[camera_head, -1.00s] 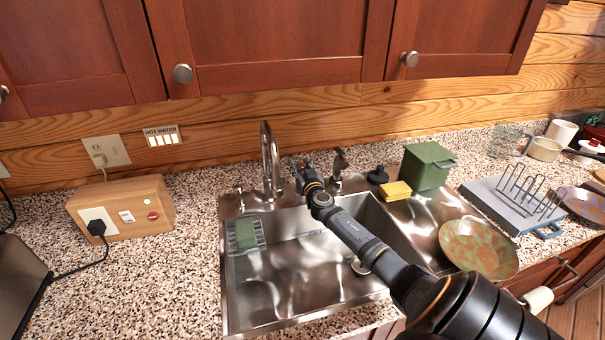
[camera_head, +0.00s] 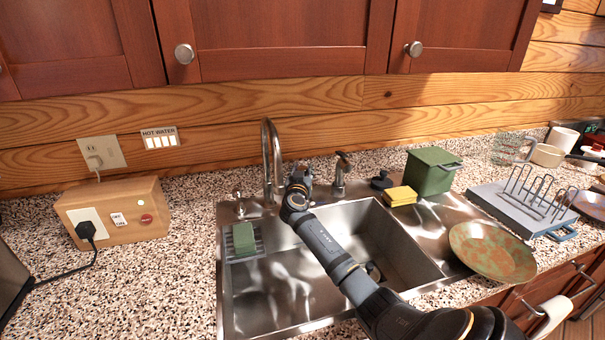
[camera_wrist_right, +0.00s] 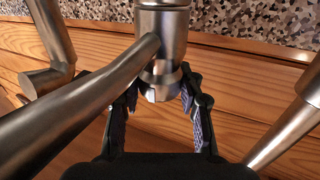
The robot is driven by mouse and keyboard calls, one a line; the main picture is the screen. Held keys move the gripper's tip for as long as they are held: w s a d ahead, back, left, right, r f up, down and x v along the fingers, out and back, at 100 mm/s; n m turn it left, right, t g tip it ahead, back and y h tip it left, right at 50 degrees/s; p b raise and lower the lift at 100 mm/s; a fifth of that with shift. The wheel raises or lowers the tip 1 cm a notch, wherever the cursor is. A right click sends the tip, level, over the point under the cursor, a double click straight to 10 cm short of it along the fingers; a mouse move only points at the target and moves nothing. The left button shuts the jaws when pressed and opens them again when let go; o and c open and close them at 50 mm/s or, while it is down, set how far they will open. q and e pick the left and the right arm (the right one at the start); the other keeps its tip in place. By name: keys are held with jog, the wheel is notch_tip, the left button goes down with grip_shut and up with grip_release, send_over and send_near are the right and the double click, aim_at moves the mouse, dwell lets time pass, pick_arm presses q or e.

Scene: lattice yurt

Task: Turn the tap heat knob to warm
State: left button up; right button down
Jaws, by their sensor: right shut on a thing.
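The tall curved tap (camera_head: 268,155) stands at the back edge of the steel sink. My right gripper (camera_head: 298,178) is at the back of the sink, just right of the tap, and its wrist hides most of its fingers in the head view. In the right wrist view, the gripper (camera_wrist_right: 160,98) has one finger on each side of a shiny metal knob (camera_wrist_right: 160,78) at the end of a metal column, and is shut on it. A thick metal tube crosses in front at the left. The knob's setting cannot be read. My left gripper is not in view.
A small side handle (camera_head: 239,204) stands left of the tap and a metal dispenser (camera_head: 341,175) right of it. A yellow sponge (camera_head: 400,196) and green box (camera_head: 432,170) are farther right. A HOT WATER switch panel (camera_head: 160,139) is on the wall.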

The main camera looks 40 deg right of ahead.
jog(key=shift+f, duration=0.15)
jog(key=c, duration=0.8)
grip_release()
jog(key=v, duration=1.2)
jog(key=shift+s, duration=0.1)
